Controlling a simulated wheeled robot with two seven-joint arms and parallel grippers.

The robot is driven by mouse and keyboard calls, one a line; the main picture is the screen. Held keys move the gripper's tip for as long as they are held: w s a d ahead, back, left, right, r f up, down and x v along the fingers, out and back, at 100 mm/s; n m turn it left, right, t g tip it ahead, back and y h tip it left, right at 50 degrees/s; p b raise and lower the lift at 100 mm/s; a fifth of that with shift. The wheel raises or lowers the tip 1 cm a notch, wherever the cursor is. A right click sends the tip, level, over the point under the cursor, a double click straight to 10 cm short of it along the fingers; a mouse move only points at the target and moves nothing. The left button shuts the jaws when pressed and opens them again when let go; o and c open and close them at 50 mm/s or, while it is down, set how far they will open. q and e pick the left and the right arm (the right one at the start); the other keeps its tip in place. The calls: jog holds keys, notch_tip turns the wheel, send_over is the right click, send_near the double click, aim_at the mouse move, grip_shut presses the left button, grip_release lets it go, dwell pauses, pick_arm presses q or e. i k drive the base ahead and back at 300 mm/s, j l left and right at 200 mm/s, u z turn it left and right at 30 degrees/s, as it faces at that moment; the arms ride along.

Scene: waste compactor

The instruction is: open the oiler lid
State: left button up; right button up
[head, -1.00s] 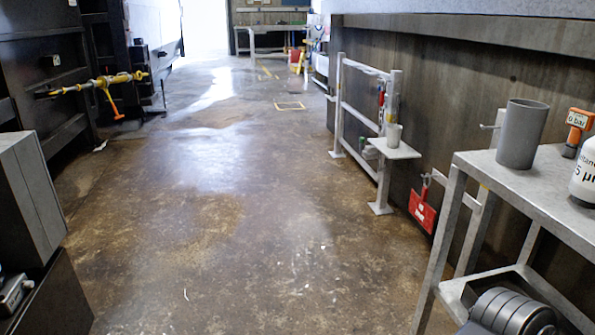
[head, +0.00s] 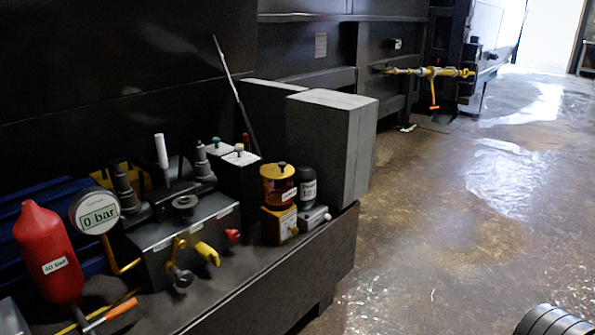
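The lid sits on the bowl and looks closed. Neither of my grippers is in view.
On the dark bench (head: 335,255) stand a red bottle (head: 48,250), a round gauge reading 0 bar (head: 95,211) and a dark valve block (head: 190,245). Grey boxes (head: 325,145) rise behind the oiler. Open floor (head: 430,240) lies to the right.

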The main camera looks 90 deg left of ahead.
aim_at(280, 170)
jog(key=u, duration=3.05)
